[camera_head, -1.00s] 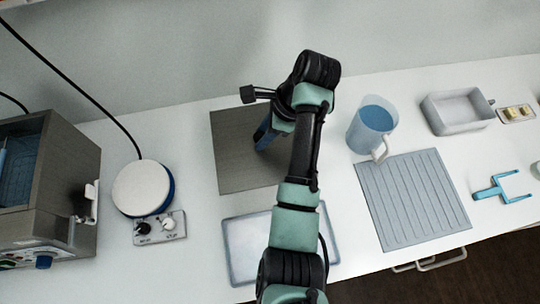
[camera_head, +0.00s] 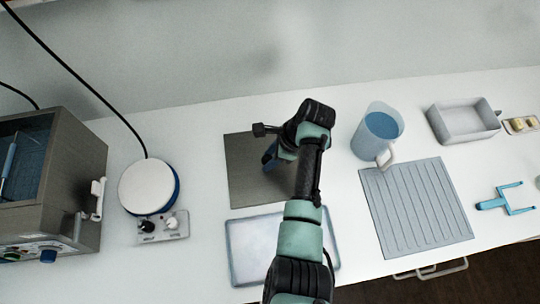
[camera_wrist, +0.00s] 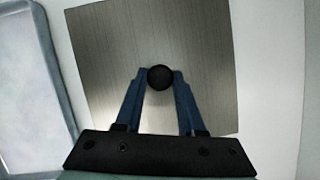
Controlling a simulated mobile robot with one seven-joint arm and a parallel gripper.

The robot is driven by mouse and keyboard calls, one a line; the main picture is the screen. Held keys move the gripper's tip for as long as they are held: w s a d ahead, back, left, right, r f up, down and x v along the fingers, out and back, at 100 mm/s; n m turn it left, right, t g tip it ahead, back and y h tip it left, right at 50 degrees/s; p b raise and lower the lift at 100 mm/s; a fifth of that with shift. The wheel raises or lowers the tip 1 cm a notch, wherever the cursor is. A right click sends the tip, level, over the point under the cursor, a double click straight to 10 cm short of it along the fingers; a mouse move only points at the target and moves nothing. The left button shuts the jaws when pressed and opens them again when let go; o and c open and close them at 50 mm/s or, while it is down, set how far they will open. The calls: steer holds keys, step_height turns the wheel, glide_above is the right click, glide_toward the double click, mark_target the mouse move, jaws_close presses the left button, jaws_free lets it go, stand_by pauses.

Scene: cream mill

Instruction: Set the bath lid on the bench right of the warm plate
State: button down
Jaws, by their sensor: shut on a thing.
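The bath lid (camera_head: 244,182) is a flat square of brushed grey metal with a round black knob (camera_wrist: 160,78). It lies level, right of the warm plate (camera_head: 147,187), a white disc on a blue base, with a gap of bench between them. My gripper (camera_head: 270,156) is over the lid. In the wrist view the blue fingers of my gripper (camera_wrist: 160,74) are shut on the knob, and the lid (camera_wrist: 108,55) spreads out around it. The lid is on the bench or just above it; I cannot tell which. My wrist hides part of its right side.
A steel bath box (camera_head: 78,190) stands at the far left. A pale tray (camera_head: 243,262) lies just in front of the lid. A jug (camera_head: 377,135), a ribbed grey mat (camera_head: 415,205) and a grey basin (camera_head: 462,120) are to the right. Bench is bare behind the lid.

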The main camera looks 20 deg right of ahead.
steer(key=shift+f, duration=0.15)
steer(key=c, duration=0.5)
jaws_free()
